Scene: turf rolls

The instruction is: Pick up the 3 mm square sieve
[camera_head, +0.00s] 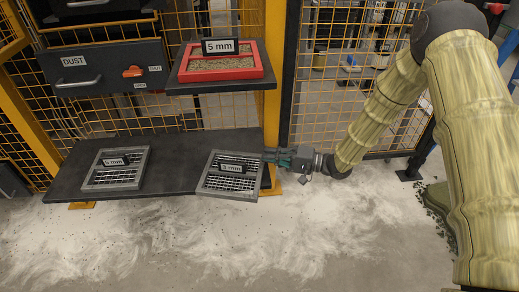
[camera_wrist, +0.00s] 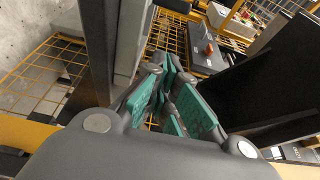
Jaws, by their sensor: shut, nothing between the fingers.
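Two grey square sieves lie on the low dark shelf. The left sieve (camera_head: 97,183) sits flat, and its small label is hard to read. The right sieve (camera_head: 229,192) lies turned a little, its front edge at or over the shelf's front edge; its label's number is also too small to be sure of. My gripper (camera_head: 272,156) is at the right sieve's right back corner, at the shelf's right end. Its teal fingers (camera_wrist: 176,100) are shut with nothing between them. I cannot tell whether they touch the frame. No sieve is clear in the wrist view.
A red square tray (camera_head: 226,75) of grains with a 5 mm sign stands on an upper shelf. A DUST drawer (camera_head: 110,68) is at the upper left. A yellow-and-black post (camera_head: 275,60) rises behind my gripper. White powder (camera_head: 300,230) covers the open floor in front.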

